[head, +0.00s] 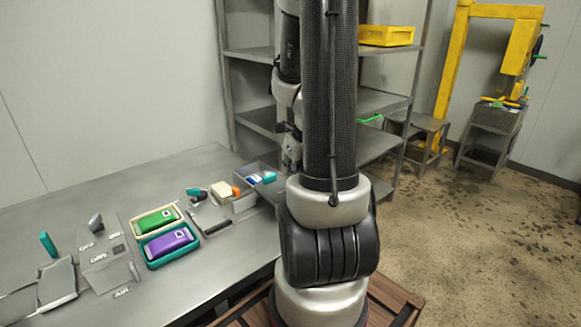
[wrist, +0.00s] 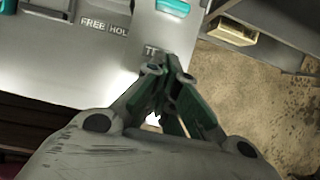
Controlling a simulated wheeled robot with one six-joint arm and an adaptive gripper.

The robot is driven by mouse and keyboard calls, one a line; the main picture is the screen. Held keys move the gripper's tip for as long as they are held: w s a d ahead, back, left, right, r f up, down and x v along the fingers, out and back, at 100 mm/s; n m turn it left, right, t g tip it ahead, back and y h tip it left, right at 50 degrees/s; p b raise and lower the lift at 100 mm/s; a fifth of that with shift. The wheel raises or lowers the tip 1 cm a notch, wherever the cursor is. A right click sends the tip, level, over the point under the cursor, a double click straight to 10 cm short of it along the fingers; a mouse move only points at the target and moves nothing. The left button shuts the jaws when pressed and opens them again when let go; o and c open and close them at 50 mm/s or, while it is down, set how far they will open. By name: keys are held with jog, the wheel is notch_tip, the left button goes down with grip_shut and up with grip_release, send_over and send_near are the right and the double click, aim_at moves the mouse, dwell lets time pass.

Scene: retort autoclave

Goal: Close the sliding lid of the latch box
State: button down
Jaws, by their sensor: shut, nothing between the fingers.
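My gripper (wrist: 168,70) is shut and empty in the wrist view, its fingertips over a pale grey surface marked "FREE HOL" and partly covered lettering starting with T. A teal piece (wrist: 172,7) lies just beyond the fingertips, apart from them. In the head view my gripper (head: 291,150) is partly hidden by my arm, above the table's far right end. A grey open-topped box or tray (head: 247,168) there holds blue, white and teal items; it may be the latch box, but I cannot tell its lid clearly.
A cream block (head: 221,189) with an orange end stands beside that box. Green (head: 157,220) and purple (head: 168,243) packs lie in trays on the steel table (head: 60,205). A teal-handled lever (head: 48,245) stands at left. A metal shelf (head: 250,52) rises behind.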

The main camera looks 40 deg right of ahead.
aim_at(276, 185)
jog(key=x, duration=0.5)
jog(key=shift+f, duration=0.4)
jog(key=w, duration=0.3)
jog(key=shift+w+d, duration=0.1)
jog(key=shift+w, duration=0.5)
